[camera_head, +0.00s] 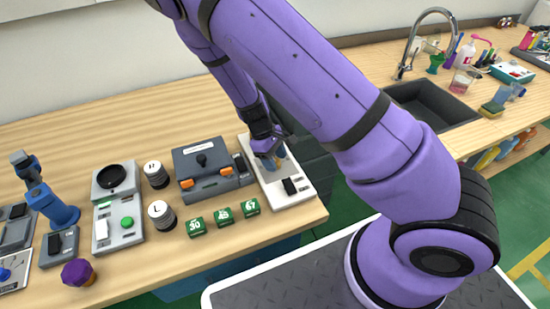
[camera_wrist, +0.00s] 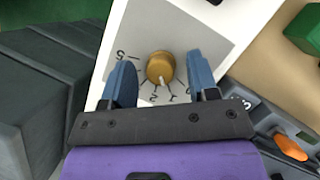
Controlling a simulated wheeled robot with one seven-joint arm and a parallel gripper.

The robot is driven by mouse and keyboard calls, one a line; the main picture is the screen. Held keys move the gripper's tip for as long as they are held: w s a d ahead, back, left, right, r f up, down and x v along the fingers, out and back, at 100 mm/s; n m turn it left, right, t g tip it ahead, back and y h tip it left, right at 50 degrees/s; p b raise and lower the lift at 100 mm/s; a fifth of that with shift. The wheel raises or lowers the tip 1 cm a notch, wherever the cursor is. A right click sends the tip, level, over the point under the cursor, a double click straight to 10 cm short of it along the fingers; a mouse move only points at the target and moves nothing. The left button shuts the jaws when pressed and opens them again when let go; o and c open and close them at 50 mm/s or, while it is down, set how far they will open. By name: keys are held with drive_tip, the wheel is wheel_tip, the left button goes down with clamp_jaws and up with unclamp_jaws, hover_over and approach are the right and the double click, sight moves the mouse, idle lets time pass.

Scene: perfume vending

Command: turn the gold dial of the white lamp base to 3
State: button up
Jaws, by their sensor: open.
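The white lamp base (camera_head: 302,197) stands at the right end of the wooden table, with a black switch (camera_head: 289,186) near its front. In the wrist view the lamp base (camera_wrist: 122,28) carries a grey scale plate (camera_wrist: 185,25) with the round gold dial (camera_wrist: 160,66). The dial's white mark points toward the numbers 1 and 2; the exact reading is hard to tell. The 5 is at the left, and 3 and 4 are hidden by a finger. My gripper (camera_wrist: 160,60) is open, its blue fingers on either side of the dial, apparently apart from it. In the head view my gripper (camera_head: 270,158) covers most of the dial.
A dark grey box with orange clips (camera_head: 205,170) stands close left of the lamp base. Several green number blocks (camera_head: 223,217) lie in front of it. Striped canisters (camera_head: 161,214) and a scale (camera_head: 118,210) are further left. A sink (camera_head: 435,105) lies to the right.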

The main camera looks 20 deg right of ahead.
drive_tip(key=c, duration=0.9)
drive_tip(key=shift+o, duration=0.2)
drive_tip(key=shift+m, duration=0.3)
drive_tip(key=m+y, duration=0.1)
drive_tip(key=m, duration=0.1)
drive_tip(key=m+y, duration=0.1)
drive_tip(key=m, duration=0.2)
drive_tip(key=shift+w+d+g, duration=0.1)
drive_tip(key=shift+g, duration=0.3)
drive_tip(key=m+y, duration=0.1)
drive_tip(key=m, duration=0.2)
drive_tip(key=m+y, duration=0.1)
drive_tip(key=m, duration=0.2)
drive_tip(key=shift+m, duration=0.3)
